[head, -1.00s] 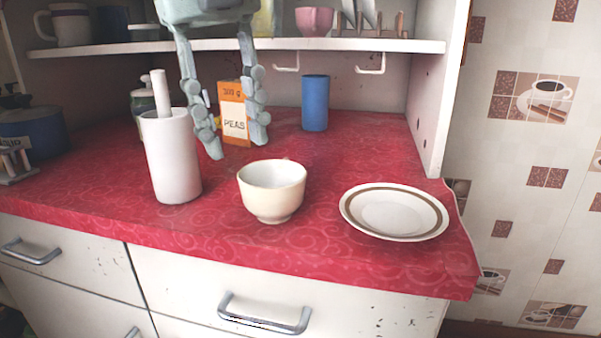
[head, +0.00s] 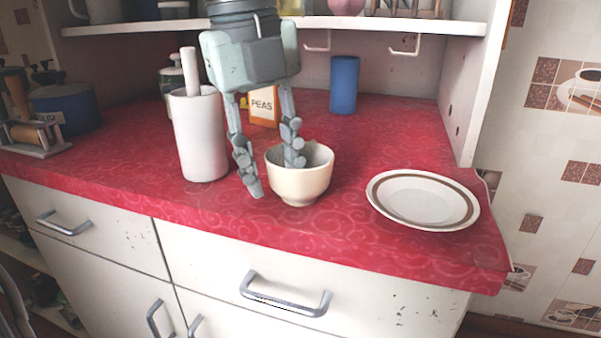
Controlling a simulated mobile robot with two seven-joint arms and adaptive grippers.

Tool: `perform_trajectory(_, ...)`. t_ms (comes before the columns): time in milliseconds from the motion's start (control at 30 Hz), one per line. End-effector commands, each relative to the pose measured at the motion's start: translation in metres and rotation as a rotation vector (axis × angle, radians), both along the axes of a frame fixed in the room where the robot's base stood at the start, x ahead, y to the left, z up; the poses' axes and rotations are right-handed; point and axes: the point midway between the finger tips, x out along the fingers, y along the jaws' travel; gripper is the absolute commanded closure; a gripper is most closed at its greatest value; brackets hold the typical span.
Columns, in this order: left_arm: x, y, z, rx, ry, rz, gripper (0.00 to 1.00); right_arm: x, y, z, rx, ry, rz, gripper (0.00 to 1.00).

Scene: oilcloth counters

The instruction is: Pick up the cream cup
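The cream cup (head: 300,183) stands upright on the red counter in the head view, right of the white cylinder. My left gripper (head: 274,179) comes down over the cup from above with its fingers apart. One finger reaches into the cup's mouth and the other hangs outside, left of the cup. The cup's left wall lies between the fingers, and a small gap shows between the outer finger and the wall. Whether the inner finger touches the cup I cannot tell. My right gripper does not show.
A white cylinder (head: 201,140) with a rod in it stands close left of the gripper. A brown-banded plate (head: 422,222) lies to the right. A PEAS box (head: 263,106) and a blue cup (head: 344,85) stand behind. A shelf (head: 390,24) hangs above the back of the counter.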

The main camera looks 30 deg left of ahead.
Motion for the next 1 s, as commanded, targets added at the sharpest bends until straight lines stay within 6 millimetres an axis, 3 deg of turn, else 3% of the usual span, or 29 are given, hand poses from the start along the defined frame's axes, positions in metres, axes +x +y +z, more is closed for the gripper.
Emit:
perform_trajectory(33, 0.000, 0.000, 0.000, 0.000, 0.000, 0.000, 0.72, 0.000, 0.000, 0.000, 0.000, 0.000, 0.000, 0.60)
perform_trajectory(267, 0.000, 0.000, 0.000, 0.000, 0.000, 0.000, 1.00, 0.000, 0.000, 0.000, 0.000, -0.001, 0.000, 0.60)
perform_trajectory(767, 0.000, 0.000, 0.001, 0.000, 0.000, 0.000, 1.00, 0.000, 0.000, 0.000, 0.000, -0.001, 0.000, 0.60)
perform_trajectory(867, 0.000, 0.000, 0.007, 0.000, -0.001, 0.000, 1.00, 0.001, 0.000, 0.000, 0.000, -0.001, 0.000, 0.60)
perform_trajectory(1000, 0.001, 0.000, 0.030, 0.001, -0.005, 0.002, 1.00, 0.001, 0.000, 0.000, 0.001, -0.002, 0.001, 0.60)
